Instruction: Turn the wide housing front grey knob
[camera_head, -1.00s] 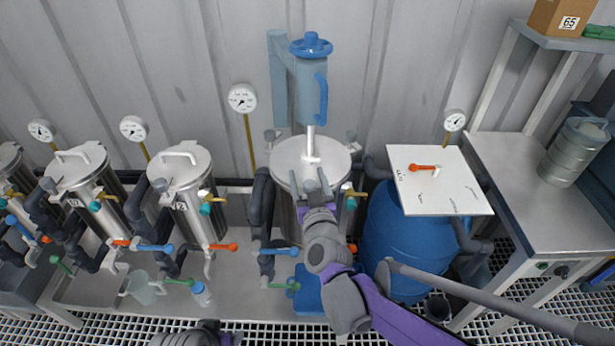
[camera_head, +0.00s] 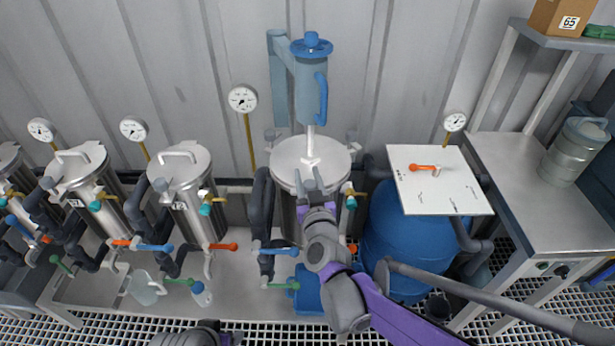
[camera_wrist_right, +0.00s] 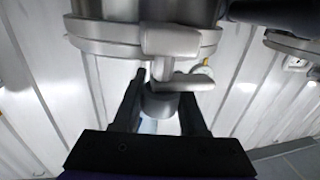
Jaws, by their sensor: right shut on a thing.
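The wide housing (camera_head: 289,172) is the steel vessel in the middle of the head view, with a broad round lid. Its front grey knob (camera_wrist_right: 160,103) shows in the right wrist view as a short grey cylinder under the clamp lug at the lid's rim. My right gripper (camera_head: 308,182) is at the front of that rim, and in the wrist view its dark fingers (camera_wrist_right: 162,108) stand on either side of the knob, shut on it. In the head view my fingers hide the knob. Only a part of my left arm shows at the bottom edge; its fingers are out of sight.
A blue-topped cylinder (camera_head: 311,85) hangs above the lid. A blue barrel (camera_head: 385,240) with a white board (camera_head: 440,180) stands to the right. Narrower steel housings (camera_head: 190,205) stand to the left. A clear jug (camera_head: 147,288) and a small bottle (camera_head: 201,294) are below.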

